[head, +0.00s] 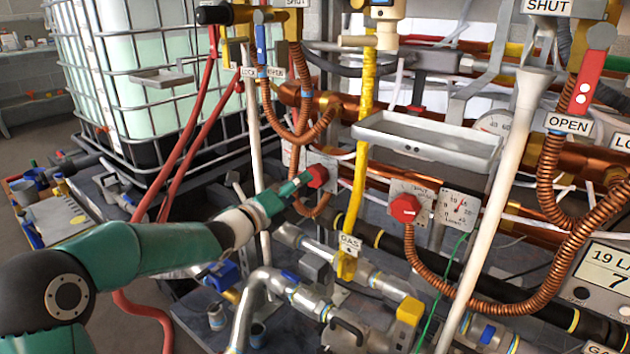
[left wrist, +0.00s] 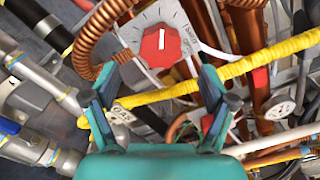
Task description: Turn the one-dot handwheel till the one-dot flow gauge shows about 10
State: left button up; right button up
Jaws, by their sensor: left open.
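I cannot make out dot marks on either. My left gripper (head: 298,185) is open and empty, in front of the left handwheel in the head view. My right gripper is not in view.
The yellow pipe (head: 357,190) crosses between the handwheels. A grey tray (head: 428,138) juts out above them. Ribbed copper hose (head: 440,286) hangs below the right handwheel. A pale slanted pipe (head: 492,225) stands right of the gauge. Silver pipes (head: 370,280) run below.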

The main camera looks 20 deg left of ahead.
aim_at(314, 188)
pick_arm(q)
jog(key=x, duration=0.6)
jog(key=shift+w+d, duration=0.1)
jog(key=shift+w, duration=0.25)
jog(key=c, duration=1.2)
